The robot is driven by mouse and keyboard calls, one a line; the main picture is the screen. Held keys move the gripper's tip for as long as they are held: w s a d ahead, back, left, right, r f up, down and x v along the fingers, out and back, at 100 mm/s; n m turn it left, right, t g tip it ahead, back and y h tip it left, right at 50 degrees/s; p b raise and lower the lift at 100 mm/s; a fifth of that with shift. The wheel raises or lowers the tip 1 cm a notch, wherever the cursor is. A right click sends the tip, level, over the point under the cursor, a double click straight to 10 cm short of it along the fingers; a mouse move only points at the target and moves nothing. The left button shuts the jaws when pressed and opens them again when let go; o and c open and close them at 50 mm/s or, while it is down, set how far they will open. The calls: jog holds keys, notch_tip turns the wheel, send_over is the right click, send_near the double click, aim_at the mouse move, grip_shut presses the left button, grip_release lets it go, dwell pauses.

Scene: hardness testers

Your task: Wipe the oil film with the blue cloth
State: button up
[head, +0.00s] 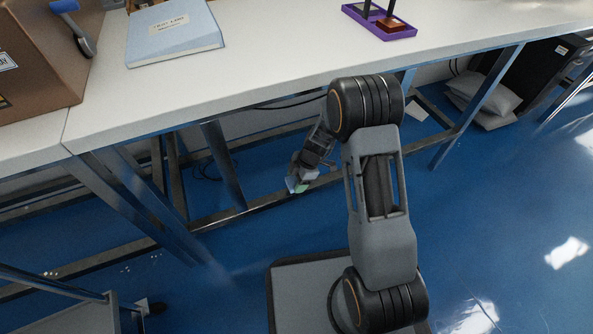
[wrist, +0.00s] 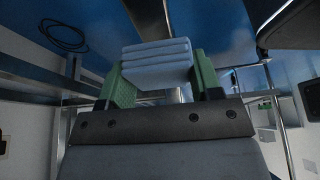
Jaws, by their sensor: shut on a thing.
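My gripper (head: 299,186) is low, below the front edge of the white bench in the head view. In the wrist view its green fingers (wrist: 162,76) are shut on the folded light blue cloth (wrist: 157,55), which shows several stacked layers. Only a small pale blue bit of the cloth (head: 291,184) shows in the head view. I cannot make out the oil film for sure. Bright glossy patches lie on the blue floor at the right, but I cannot tell whether they are oil or reflected light.
The white bench (head: 270,75) holds a blue binder (head: 175,38), a cardboard box (head: 40,60) and a purple tray (head: 400,33). Metal legs and a low rail stand near my gripper. Pale sacks (head: 485,92) lie under the bench at right. Open blue floor (head: 500,200) is at right.

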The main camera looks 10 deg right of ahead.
jog(key=shift+r+p, duration=0.95)
jog(key=shift+r, duration=1.4)
